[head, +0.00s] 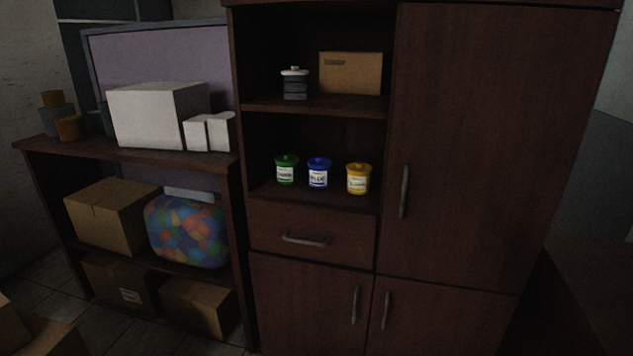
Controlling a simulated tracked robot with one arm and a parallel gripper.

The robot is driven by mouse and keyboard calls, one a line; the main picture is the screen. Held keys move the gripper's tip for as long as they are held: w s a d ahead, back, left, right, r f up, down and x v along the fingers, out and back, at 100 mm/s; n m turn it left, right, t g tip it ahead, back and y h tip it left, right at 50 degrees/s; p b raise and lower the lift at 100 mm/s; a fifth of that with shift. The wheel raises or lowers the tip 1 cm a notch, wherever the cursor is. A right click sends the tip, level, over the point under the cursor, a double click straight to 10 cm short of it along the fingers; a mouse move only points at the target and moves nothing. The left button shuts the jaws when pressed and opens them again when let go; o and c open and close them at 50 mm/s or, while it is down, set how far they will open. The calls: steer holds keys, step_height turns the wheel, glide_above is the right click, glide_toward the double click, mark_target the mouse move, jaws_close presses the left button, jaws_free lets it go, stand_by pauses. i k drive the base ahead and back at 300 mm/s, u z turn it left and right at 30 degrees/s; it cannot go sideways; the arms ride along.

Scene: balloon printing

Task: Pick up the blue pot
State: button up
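The blue pot (319,173) stands upright on the lower open shelf (318,196) of a dark wooden cabinet, in the middle of the head view. It has a blue lid and a pale label with dark lettering. A green pot (287,170) stands close to its left and a yellow pot (358,178) to its right, with small gaps between them. My gripper does not show in this view, so whether it is open or shut is hidden.
The cabinet's tall door (480,140) and drawer (308,235) are closed. A dark jar (295,84) and a cardboard box (350,73) sit on the shelf above. On the left, a low shelf holds a white box (158,115), cardboard boxes (112,210) and a colourful patterned bag (190,232).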

mark_target(319, 179)
steer(key=u, duration=0.05)
steer(key=k, duration=0.4)
steer(key=z, duration=0.5)
steer(key=i, duration=1.4)
steer(key=u, duration=0.65)
steer(key=i, duration=1)
steer(key=u, duration=0.9)
steer(key=k, duration=0.7)
steer(key=u, duration=0.55)
steer(key=i, duration=0.15)
steer(key=z, duration=0.45)
